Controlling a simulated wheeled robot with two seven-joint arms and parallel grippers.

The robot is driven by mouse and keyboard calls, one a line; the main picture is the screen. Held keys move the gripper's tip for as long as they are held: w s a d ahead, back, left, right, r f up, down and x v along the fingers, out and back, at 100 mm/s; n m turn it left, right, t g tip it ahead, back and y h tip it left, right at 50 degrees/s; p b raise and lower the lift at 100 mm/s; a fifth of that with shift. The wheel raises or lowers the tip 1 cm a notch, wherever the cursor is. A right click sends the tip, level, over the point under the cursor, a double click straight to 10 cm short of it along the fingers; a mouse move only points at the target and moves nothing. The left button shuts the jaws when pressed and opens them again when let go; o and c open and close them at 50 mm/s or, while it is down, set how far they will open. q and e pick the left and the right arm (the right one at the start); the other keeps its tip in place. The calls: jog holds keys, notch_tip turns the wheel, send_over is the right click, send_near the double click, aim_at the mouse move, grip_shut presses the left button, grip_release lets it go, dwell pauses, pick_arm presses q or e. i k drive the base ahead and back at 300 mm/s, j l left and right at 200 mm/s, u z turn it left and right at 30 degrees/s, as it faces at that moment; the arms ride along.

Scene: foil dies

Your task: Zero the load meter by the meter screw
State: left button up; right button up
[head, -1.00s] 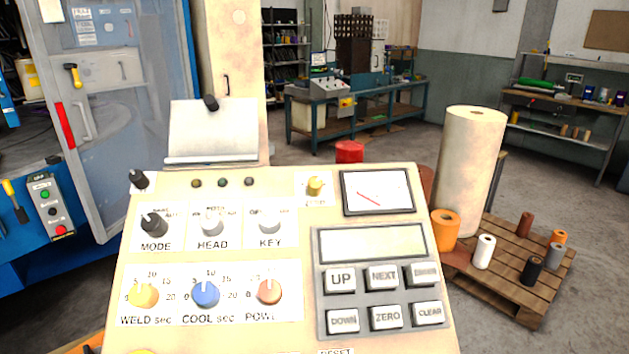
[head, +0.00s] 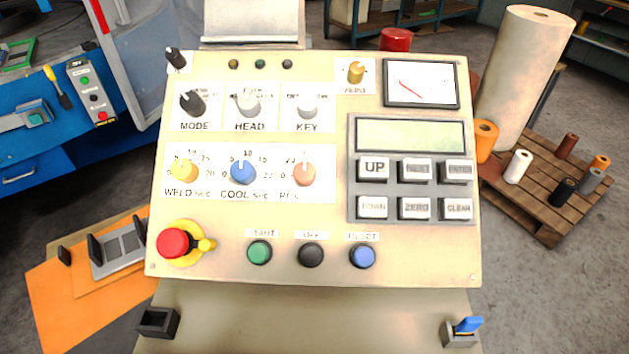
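The load meter (head: 421,84) is a white dial in a dark frame at the upper right of the beige control panel (head: 400,300). Its red needle leans to the left part of the scale. The meter screw (head: 356,72) is a small brass-yellow knob on a white plate just left of the meter, with a blurred label under it. Neither of my grippers shows in the head view, and nothing touches the screw or the meter.
The panel carries MODE (head: 193,103), HEAD and KEY switches, three dials, a keypad (head: 415,188), start, off and reset buttons, and a red emergency stop (head: 173,243). A pallet (head: 540,215) with rolls stands at the right. The space over the panel is clear.

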aim_at(356, 69)
jog(key=k+z, duration=0.35)
jog(key=k+l+z, duration=0.2)
jog(key=z, duration=0.2)
jog(key=k+l+z, duration=0.35)
jog(key=j, duration=0.1)
